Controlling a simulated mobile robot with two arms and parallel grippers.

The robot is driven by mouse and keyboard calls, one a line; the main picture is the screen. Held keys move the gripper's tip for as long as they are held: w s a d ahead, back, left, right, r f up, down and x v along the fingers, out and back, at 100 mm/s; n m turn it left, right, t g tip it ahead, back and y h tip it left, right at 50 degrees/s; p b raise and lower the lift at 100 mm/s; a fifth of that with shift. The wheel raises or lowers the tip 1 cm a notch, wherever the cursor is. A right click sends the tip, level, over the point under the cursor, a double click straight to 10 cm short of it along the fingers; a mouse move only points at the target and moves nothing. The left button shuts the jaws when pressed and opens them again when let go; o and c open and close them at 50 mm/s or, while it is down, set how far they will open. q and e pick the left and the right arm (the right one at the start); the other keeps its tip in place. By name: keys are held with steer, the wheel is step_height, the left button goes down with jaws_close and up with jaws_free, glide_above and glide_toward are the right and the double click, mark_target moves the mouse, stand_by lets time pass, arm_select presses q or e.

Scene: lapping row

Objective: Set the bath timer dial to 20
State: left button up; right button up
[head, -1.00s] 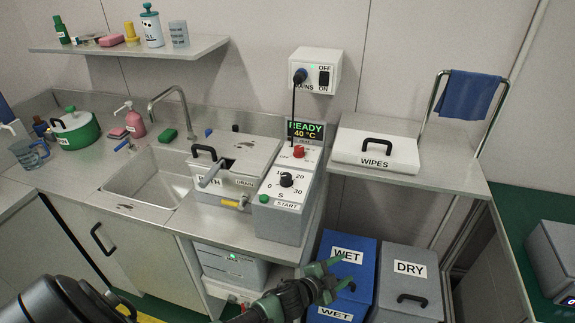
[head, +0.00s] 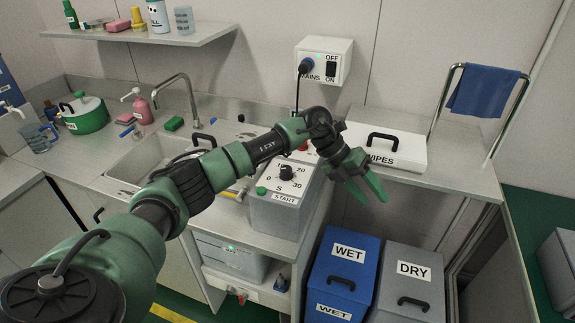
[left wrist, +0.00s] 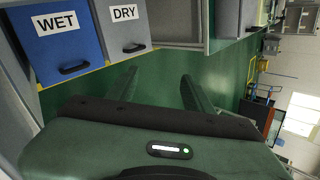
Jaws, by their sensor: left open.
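The timer dial (head: 286,173) is a black knob on the sloped top of a grey control box (head: 279,217). Marks 0, 10 and 30 show around it; the 20 mark is hard to make out. I cannot read its pointer surely. My left gripper (head: 369,191) is open and empty, in the air to the right of the box and above the bins. In the left wrist view its two green fingers (left wrist: 155,90) are spread with nothing between them. My left arm hides part of the bath and the box's upper left. My right gripper is not in view.
A green start button (head: 261,190) sits on the box's left front. The wipes box (head: 410,155) stands on the right counter. A blue WET bin (head: 326,261) and a grey DRY bin (head: 405,292) stand below. The mains box (head: 340,62) hangs on the wall, its cable running down.

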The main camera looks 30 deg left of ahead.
arm_select(q)
steer(key=a+r+y, duration=0.4)
steer(key=a+y, duration=0.1)
steer(key=a, duration=0.9)
step_height(320, 180, up, 5)
steer(key=n+g+y, duration=0.1)
steer(key=g+y, duration=0.1)
steer(key=y, duration=0.1)
glide_above(286, 168)
steer(key=shift+f, duration=0.15)
steer(key=shift+s+f, duration=0.1)
steer(key=shift+f, duration=0.1)
step_height(286, 168, down, 7)
steer(key=shift+f+p, duration=0.1)
steer(key=shift+p, duration=0.65)
steer(key=shift+c, duration=0.3)
jaws_close()
